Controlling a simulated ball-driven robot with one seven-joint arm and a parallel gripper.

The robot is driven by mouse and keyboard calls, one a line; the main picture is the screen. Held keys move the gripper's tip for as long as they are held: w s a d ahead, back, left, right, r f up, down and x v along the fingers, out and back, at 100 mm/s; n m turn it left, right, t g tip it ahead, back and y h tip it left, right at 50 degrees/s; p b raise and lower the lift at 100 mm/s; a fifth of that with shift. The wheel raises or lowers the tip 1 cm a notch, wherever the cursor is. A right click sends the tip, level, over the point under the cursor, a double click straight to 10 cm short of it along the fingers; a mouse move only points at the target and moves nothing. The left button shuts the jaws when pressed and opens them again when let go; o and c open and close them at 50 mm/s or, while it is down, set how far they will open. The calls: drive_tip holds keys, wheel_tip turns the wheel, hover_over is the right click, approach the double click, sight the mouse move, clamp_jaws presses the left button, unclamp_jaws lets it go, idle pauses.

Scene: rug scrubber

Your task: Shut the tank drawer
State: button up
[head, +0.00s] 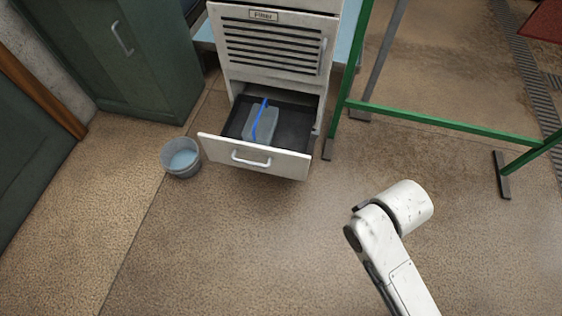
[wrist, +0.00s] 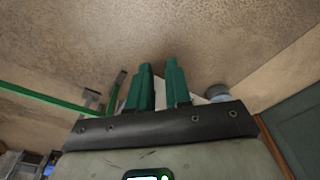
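The tank drawer (head: 255,156) is pulled out at the bottom of the white machine, below the panel labelled "Filter". Its white front has a bar handle (head: 251,160). A clear tank (head: 260,124) with a blue strip sits inside the dark drawer tray. My gripper (wrist: 159,72) shows in the wrist view as two green fingers with a gap between them and nothing held. A pale surface partly hidden behind the fingers may be the drawer front. In the head view my arm is at lower right, apart from the drawer, and my gripper is not visible.
A grey bucket (head: 181,158) with bluish contents stands on the floor just left of the drawer; it also shows in the wrist view (wrist: 217,92). A green metal frame (head: 430,121) stands right of the machine. A green cabinet (head: 125,60) is at left. The front floor is clear.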

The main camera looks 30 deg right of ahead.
drive_tip(key=w+a+f+t+y+b, duration=0.1)
drive_tip(key=w+a, duration=0.1)
drive_tip(key=w, duration=0.1)
drive_tip(key=w+a+f+t+y+b, duration=0.1)
drive_tip(key=w+a+f, duration=0.1)
drive_tip(key=w, duration=0.1)
drive_tip(key=w+a+f+t+b, duration=0.1)
drive_tip(key=w+a+t+b, duration=0.1)
drive_tip(key=w, duration=0.1)
drive_tip(key=shift+a+f+n+y, duration=0.2)
drive_tip(key=shift+f+n+y, duration=0.1)
drive_tip(key=shift+n+y, duration=0.1)
clamp_jaws()
drive_tip(key=w+a+m+t+y+b, duration=0.1)
drive_tip(key=w+a+t+y+b, duration=0.3)
drive_tip(key=w+a+t+b, duration=0.45)
drive_tip(key=m+h+b, duration=1.2)
drive_tip(key=m+h, duration=0.8)
drive_tip(key=m, duration=0.6)
approach(303, 158)
drive_tip(key=shift+g, duration=0.45)
drive_tip(key=b+x, duration=0.4)
drive_tip(key=x, duration=0.1)
drive_tip(key=shift+w+r, duration=0.15)
drive_tip(key=shift+w, duration=0.2)
drive_tip(key=shift+w+d+r, duration=0.15)
drive_tip(key=shift+w+d, duration=0.3)
drive_tip(key=shift+d, duration=0.05)
